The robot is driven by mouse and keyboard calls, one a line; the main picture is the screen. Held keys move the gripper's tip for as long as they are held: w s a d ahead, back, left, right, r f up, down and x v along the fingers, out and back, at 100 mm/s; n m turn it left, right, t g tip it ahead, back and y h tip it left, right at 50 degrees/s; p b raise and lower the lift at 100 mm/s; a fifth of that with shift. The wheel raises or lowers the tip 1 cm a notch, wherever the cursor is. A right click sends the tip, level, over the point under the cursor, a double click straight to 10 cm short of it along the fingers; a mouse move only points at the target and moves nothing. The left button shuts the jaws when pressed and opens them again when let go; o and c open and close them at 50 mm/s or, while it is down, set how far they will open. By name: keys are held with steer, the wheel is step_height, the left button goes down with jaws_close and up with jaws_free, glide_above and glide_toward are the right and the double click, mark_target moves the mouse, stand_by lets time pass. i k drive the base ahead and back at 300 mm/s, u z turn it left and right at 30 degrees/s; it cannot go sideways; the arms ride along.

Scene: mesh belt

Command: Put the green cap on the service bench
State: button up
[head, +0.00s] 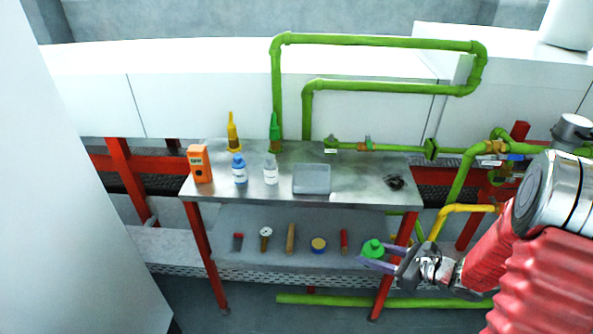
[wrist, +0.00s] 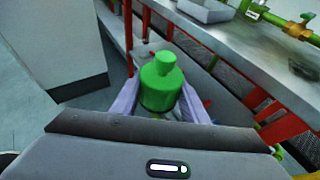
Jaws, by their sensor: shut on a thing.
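The green cap (head: 373,248) is a stepped green cylinder. My gripper (head: 372,259) is shut on it, with a pale purple finger on either side. In the head view it is in front of the right end of the bench's lower shelf, below the top. In the wrist view the cap (wrist: 162,82) stands upright between the fingers (wrist: 160,105). The service bench (head: 340,158) has a bare steel top on red legs. Its top also shows at the upper right of the wrist view (wrist: 262,62).
On the bench top stand an orange meter (head: 200,164), a blue-labelled bottle (head: 239,170), a white bottle (head: 270,171), a grey tray (head: 312,179) and a dark coil (head: 395,182). Small tools lie on the lower shelf (head: 270,222). Green pipes (head: 380,42) rise behind.

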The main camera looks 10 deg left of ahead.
mark_target(395, 188)
steer(key=u, duration=0.15)
steer(key=i, duration=0.5)
steer(key=u, duration=0.55)
